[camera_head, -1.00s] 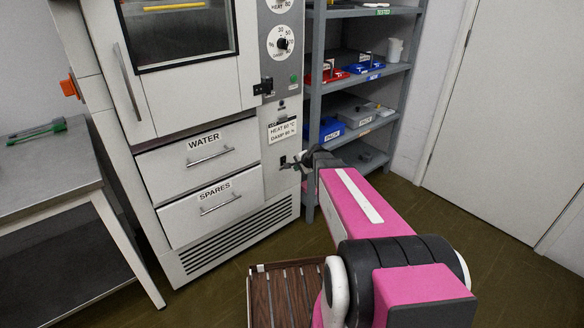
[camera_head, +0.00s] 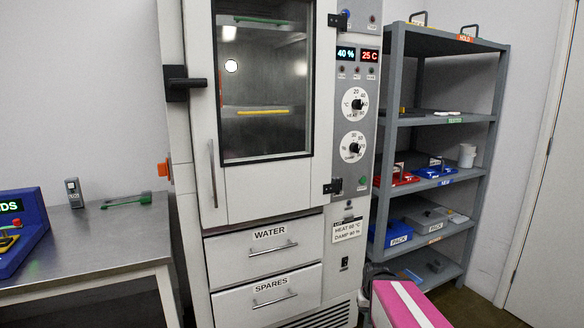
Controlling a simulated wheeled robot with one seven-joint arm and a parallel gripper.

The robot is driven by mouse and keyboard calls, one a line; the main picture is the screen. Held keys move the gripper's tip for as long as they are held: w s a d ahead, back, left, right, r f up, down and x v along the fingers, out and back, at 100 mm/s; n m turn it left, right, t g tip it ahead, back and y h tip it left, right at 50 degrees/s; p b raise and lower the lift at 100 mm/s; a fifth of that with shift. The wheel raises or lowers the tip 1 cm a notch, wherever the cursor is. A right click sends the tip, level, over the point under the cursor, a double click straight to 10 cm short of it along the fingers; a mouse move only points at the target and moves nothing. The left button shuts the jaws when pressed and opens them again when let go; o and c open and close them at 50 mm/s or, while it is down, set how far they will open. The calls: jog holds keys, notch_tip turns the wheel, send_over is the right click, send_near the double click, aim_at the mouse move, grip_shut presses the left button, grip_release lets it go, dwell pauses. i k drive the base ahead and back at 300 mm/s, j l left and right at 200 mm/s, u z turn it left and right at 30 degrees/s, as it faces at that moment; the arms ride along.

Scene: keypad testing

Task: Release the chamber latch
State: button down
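The test chamber (camera_head: 262,190) stands in the middle with its glass-fronted door (camera_head: 268,90) closed. A black latch handle (camera_head: 186,83) sits at the door's upper left edge and points sideways to the right. A pale vertical door pull (camera_head: 212,173) is below it. My pink arm reaches in at the bottom right, well below and to the right of the latch. The dark end of my arm, with my gripper (camera_head: 369,270), is near the lower right side of the chamber; its fingers are not clear.
Black hinges (camera_head: 333,187) are on the door's right side. Grey shelves (camera_head: 438,122) with trays and boxes stand at the right. A metal table (camera_head: 90,240) at the left bears a blue keypad unit (camera_head: 18,235) and a small grey device (camera_head: 74,192). An orange part (camera_head: 164,169) juts from the chamber's left side.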

aim_at(184, 83)
jog(key=u, duration=1.7)
